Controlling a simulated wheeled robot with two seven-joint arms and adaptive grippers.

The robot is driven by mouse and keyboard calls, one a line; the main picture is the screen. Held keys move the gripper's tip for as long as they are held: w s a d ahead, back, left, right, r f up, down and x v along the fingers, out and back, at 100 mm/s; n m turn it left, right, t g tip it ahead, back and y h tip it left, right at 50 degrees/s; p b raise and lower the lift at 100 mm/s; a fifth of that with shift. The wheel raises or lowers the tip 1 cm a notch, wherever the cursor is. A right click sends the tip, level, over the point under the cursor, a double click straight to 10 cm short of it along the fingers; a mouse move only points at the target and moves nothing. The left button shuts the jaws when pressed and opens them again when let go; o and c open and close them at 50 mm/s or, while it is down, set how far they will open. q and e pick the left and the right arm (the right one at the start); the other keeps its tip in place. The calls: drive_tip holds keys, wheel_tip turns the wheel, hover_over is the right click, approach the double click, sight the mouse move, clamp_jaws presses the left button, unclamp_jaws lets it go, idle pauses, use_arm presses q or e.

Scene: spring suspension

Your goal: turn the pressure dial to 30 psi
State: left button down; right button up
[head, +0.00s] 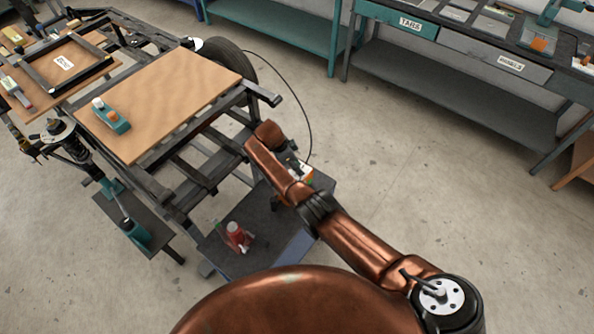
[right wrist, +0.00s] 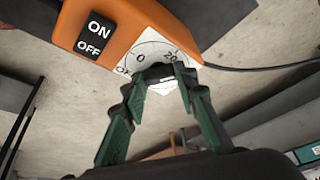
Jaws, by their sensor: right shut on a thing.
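In the right wrist view an orange unit (right wrist: 135,22) carries a black ON/OFF switch (right wrist: 93,40) and a white dial face (right wrist: 152,50). A "0" and a "20" are readable on the face; other marks are partly hidden. My right gripper (right wrist: 157,76) has its green fingers closed on the dark dial knob (right wrist: 155,71) at the face's lower edge. I cannot make out the knob's pointer. In the head view the orange and white unit (head: 306,173) shows only partly behind my right arm. My left gripper is not in view.
A dark low platform (head: 270,225) holds a red bottle-like object (head: 236,235). A metal frame with a wooden board (head: 160,100) stands to the left, with a wheel (head: 228,62) behind it. A black hose (head: 300,100) curves down towards the unit. Open floor lies to the right.

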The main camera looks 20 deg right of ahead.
drive_tip(key=shift+d+m+g+b, duration=0.1)
drive_tip(key=shift+m+g+b, duration=0.2)
drive_tip(key=shift+m+b, duration=0.55)
drive_tip(key=o, duration=1.2)
drive_tip(key=shift+c, duration=0.2)
drive_tip(key=shift+w+a+r, duration=0.1)
drive_tip(key=shift+a+r, duration=0.1)
drive_tip(key=shift+r, duration=0.1)
drive_tip(key=v, duration=1.1)
drive_tip(key=shift+r, duration=0.2)
drive_tip(key=shift+a, duration=0.15)
